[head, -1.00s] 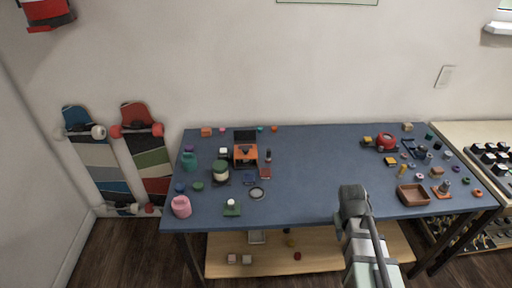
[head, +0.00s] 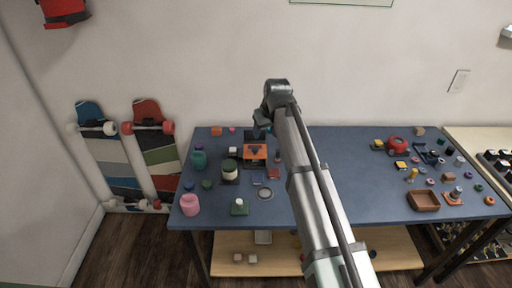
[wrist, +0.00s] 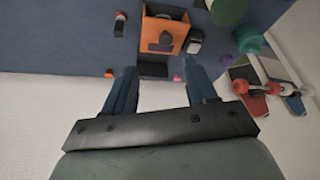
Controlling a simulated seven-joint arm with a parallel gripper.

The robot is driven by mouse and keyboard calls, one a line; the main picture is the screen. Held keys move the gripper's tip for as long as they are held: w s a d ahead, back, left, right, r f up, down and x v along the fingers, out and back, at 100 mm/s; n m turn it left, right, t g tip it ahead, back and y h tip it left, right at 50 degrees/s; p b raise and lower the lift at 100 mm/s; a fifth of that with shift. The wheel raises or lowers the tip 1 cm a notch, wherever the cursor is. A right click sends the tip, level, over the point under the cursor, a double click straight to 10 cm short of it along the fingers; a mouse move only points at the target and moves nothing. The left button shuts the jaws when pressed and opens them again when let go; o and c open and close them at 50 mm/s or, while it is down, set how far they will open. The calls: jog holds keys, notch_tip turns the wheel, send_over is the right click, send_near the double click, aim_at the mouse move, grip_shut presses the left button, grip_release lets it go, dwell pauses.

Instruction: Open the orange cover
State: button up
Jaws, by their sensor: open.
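The orange cover (head: 255,153) sits on a small box-like unit at the back left of the blue table. My gripper (head: 262,130) is above the back of the table, just behind the orange cover. In the wrist view my gripper (wrist: 158,68) is open and empty, its fingers pointing toward the orange part without visible contact.
The wall (head: 230,80) is close behind. The table's middle is mostly clear.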

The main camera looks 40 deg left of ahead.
jog(key=a, duration=0.1)
send_near(255, 149)
jog(key=x, duration=0.8)
jog(key=shift+c, duration=0.2)
grip_shut()
dwell(0.5)
